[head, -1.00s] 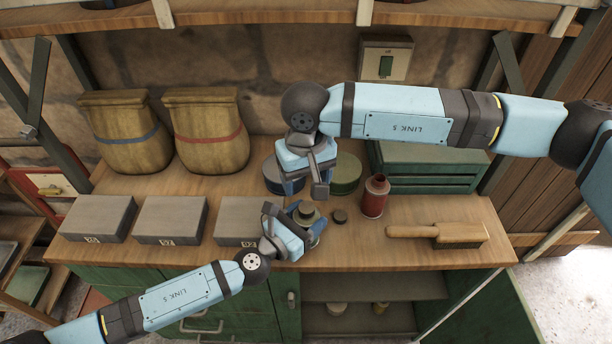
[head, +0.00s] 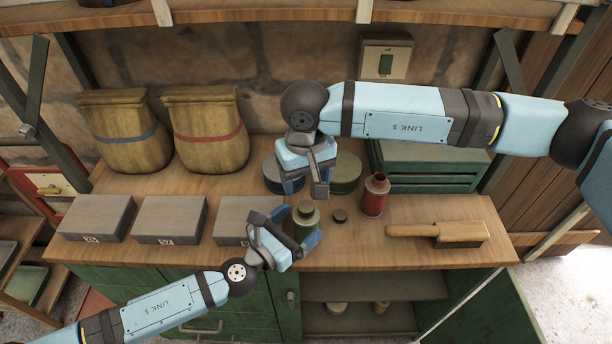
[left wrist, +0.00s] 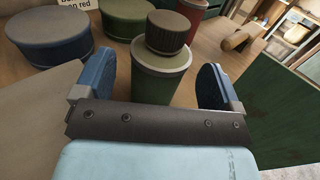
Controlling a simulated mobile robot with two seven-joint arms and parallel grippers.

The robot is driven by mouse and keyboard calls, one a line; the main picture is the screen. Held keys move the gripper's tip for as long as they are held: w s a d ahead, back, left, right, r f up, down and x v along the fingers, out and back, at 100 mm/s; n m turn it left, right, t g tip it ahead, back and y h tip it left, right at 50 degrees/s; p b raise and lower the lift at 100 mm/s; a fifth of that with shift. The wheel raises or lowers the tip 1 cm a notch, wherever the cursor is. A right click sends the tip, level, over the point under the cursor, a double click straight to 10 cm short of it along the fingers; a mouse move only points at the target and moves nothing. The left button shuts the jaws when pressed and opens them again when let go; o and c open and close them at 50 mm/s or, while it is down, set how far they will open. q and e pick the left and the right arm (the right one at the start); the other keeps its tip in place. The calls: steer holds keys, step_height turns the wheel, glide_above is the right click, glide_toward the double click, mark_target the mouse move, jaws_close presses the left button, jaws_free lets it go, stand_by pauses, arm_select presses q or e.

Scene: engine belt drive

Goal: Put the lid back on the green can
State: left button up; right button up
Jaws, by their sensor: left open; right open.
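The green can (head: 306,225) stands upright near the bench's front edge. A ribbed dark lid (left wrist: 168,32) appears seated on its top in the left wrist view, which also shows the can body (left wrist: 155,88). My left gripper (head: 295,228) is open, its blue fingers on either side of the can at its near side. Its fingers also show in the left wrist view (left wrist: 155,85), apart from the can. My right gripper (head: 305,187) is open and empty, pointing down above the back of the bench.
A red can (head: 374,198) with an open-looking neck stands to the right. A blue round tin (head: 270,172) and a green round tin (head: 346,173) are behind. A brush (head: 458,235) lies farther right. A grey block (head: 232,232) is close on the left.

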step_height(320, 180, down, 2)
steer(key=shift+f+b, duration=0.15)
steer(key=shift+b, duration=0.85)
arm_select(q)
steer(key=v, duration=1)
steer(key=shift+s+a, duration=0.2)
